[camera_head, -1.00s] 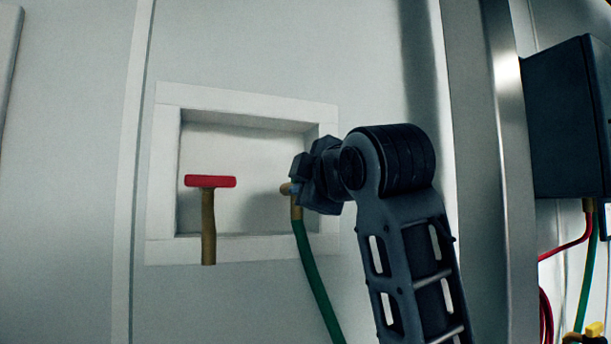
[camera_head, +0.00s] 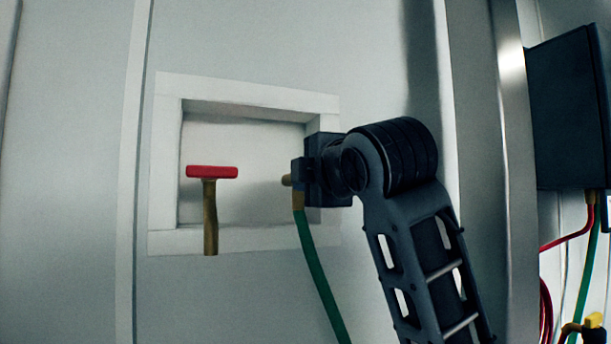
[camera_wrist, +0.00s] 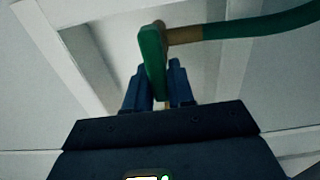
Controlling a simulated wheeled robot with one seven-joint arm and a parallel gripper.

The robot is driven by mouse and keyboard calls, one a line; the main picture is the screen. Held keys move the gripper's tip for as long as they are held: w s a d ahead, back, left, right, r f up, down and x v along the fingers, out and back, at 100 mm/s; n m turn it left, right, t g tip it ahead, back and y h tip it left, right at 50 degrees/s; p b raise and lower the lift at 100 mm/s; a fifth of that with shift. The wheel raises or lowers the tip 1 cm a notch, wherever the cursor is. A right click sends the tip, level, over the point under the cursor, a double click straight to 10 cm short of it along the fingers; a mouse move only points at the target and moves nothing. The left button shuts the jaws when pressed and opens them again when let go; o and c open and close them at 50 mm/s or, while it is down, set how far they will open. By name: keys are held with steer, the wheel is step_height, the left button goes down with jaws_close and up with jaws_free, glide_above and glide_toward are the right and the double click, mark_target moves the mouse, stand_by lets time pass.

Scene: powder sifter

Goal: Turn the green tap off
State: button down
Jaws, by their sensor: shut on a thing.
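The green tap shows in the wrist view as a green handle (camera_wrist: 152,55) on a brass body (camera_wrist: 183,34), with a green hose (camera_wrist: 255,24) running off to the right. My gripper (camera_wrist: 158,88) is shut on the green handle, one blue finger on each side of it. In the head view my gripper (camera_head: 298,172) is at the right side of the wall recess. It hides the green handle there. The brass body (camera_head: 298,200) and green hose (camera_head: 317,268) show below it.
A red-handled tap (camera_head: 212,172) stands at the left of the white-framed recess (camera_head: 245,242), apart from my gripper. A metal post (camera_head: 512,140) and a dark box (camera_head: 565,115) with red and green hoses are at the right.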

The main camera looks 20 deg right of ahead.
steer(key=shift+a+f, duration=0.1)
steer(key=shift+a, duration=0.05)
steer(key=c, duration=1.1)
jaws_free()
steer(key=shift+o, duration=0.2)
steer(key=s+b, duration=0.2)
steer(key=s, duration=0.6)
steer(key=shift+w, duration=0.1)
